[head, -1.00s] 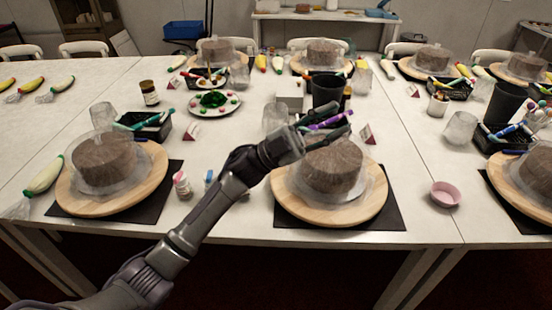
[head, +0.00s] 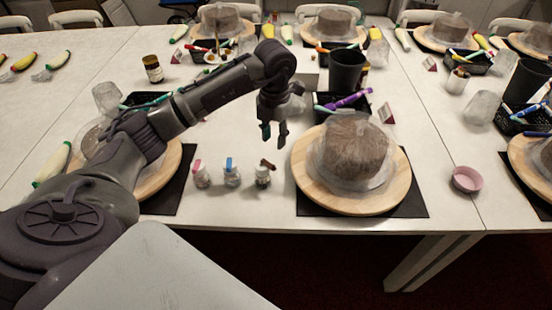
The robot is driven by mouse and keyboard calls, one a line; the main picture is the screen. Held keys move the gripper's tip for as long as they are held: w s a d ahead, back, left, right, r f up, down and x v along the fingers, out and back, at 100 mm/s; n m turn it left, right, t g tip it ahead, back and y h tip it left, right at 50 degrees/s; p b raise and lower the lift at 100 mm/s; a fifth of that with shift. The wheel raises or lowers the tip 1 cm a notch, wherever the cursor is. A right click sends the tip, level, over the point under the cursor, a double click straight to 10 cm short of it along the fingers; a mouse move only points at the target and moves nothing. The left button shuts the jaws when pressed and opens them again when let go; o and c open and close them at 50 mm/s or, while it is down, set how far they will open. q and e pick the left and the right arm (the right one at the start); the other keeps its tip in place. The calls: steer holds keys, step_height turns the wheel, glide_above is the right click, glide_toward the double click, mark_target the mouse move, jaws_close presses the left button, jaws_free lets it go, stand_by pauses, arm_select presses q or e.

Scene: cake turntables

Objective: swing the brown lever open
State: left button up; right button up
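Three small clear jars stand in a row on the near part of the table. The right one (head: 263,180) has the brown lever (head: 267,164) on its top. The middle jar (head: 232,179) has a blue lever, and the left jar (head: 201,179) a red-pink one. My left gripper (head: 274,138) points down above and slightly behind the brown-levered jar, apart from it. Its fingers are spread with nothing between them. Whether the brown lever is fully down is too small to tell. My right gripper is not in view.
A brown cake under clear wrap (head: 356,147) sits on a wooden turntable (head: 325,200) right of the jars. Behind are a black basket (head: 328,103) with a purple pen and a dark cup (head: 346,70). A pink bowl (head: 466,180) stands farther right.

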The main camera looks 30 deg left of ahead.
mark_target(274, 166)
arm_select(q)
step_height(274, 166, down, 9)
steer(key=shift+f+p, duration=0.15)
steer(key=shift+p, duration=0.6)
steer(key=shift+a+f, duration=0.1)
steer(key=shift+f, duration=0.3)
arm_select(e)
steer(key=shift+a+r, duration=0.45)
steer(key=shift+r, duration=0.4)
arm_select(q)
steer(key=c, duration=0.5)
jaws_close()
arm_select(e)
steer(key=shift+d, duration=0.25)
